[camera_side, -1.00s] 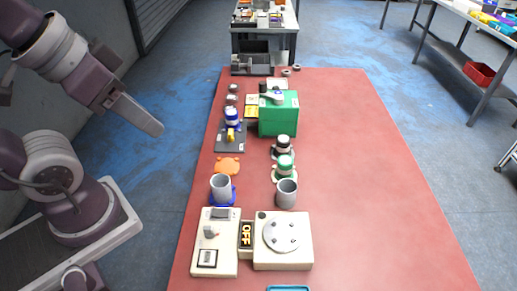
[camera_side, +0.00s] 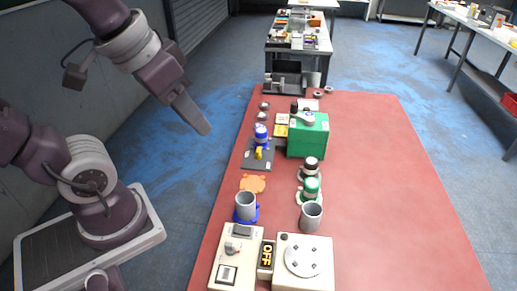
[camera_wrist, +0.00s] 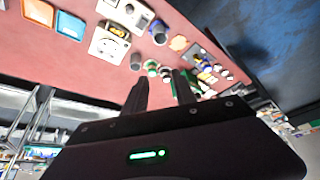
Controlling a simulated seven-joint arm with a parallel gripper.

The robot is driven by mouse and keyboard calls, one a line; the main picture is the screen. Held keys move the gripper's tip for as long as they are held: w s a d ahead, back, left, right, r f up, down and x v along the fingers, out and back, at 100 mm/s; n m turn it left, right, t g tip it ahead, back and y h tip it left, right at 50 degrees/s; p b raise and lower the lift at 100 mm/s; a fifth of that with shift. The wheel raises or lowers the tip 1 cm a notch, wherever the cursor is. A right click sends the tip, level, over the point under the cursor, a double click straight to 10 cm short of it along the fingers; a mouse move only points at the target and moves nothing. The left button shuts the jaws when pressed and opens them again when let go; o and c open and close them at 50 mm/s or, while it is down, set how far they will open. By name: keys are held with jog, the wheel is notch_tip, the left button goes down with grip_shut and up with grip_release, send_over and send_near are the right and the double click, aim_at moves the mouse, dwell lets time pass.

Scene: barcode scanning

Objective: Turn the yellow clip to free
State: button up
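The yellow clip (camera_side: 259,153) is small and sits at the front of a blue and white round part (camera_side: 261,135). Both stand on a dark grey plate (camera_side: 250,163) at the left side of the red table. Whether the clip is locked or free is too small to tell. My gripper (camera_side: 205,130) is in the air left of the table edge, apart from the clip. In the wrist view my gripper (camera_wrist: 160,84) shows two dark fingers with a gap and nothing between them. The clip is not clear in that view.
A green box (camera_side: 307,142) stands right of the plate. An orange flat piece (camera_side: 252,184), a grey cup in a blue holder (camera_side: 245,205) and another grey cup (camera_side: 311,217) are nearer. The table's right side is clear.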

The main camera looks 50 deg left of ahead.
jog(key=w+a+f+n+g, duration=0.15)
jog(key=w+a, duration=0.25)
jog(key=w, duration=0.7)
jog(key=n+g, duration=0.4)
jog(key=n, duration=0.2)
send_over(258, 149)
jog(key=d, duration=0.1)
notch_tip(258, 149, down, 20)
jog(key=shift+n, duration=0.35)
jog(key=f, duration=0.6)
jog(key=a+f, duration=0.1)
jog(key=f, duration=0.2)
jog(key=shift+f, duration=0.35)
grip_shut()
